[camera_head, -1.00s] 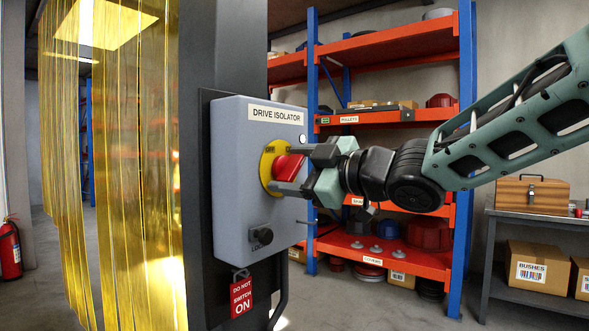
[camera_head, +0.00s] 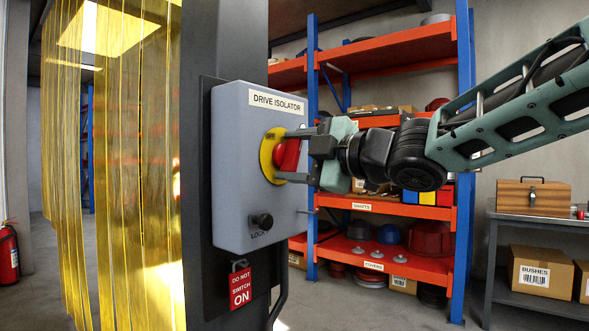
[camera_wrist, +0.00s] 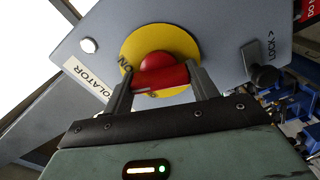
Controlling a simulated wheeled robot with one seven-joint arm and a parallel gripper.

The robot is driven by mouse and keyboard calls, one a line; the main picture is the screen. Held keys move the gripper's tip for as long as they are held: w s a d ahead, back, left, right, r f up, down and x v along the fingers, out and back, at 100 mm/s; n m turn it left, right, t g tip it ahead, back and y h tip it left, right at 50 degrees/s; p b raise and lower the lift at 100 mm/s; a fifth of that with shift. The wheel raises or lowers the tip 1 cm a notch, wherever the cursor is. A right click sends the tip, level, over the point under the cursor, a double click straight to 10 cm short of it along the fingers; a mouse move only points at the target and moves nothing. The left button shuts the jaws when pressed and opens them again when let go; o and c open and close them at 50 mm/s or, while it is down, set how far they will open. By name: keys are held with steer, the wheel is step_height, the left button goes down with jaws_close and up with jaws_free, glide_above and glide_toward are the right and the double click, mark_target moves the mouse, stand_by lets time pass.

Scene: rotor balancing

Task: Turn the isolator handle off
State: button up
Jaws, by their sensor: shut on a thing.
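The grey drive isolator box (camera_head: 232,170) is mounted on a dark post. Its round yellow plate (camera_head: 268,165) carries a red handle (camera_head: 288,155), partly hidden by my fingers in the head view. In the wrist view the red handle (camera_wrist: 160,78) lies as a bar across the yellow plate (camera_wrist: 185,42), with "ON" printed near its left end and another letter just below it, partly covered. My gripper (camera_head: 287,158) reaches in from the right and is shut on the handle. The wrist view shows one finger at each end of the bar (camera_wrist: 161,80).
A black lock knob (camera_head: 262,221) sticks out below the handle. A red "do not switch on" tag (camera_head: 240,287) hangs under the box. Yellow strip curtains (camera_head: 120,170) hang at left. An orange and blue shelf rack (camera_head: 385,264) stands behind my arm.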

steer(key=n+b, duration=0.1)
steer(key=n, duration=0.1)
steer(key=n+b, duration=0.2)
steer(key=n, duration=0.1)
steer(key=n+b, duration=0.2)
steer(key=shift+f, duration=0.3)
steer(key=n+b, duration=0.3)
steer(key=n, duration=0.2)
steer(key=shift+n, duration=0.4)
steer(key=shift+r, duration=0.1)
steer(key=o, duration=1)
steer(key=shift+d, duration=0.15)
steer(key=p+v, duration=0.9)
steer(key=v, duration=0.8)
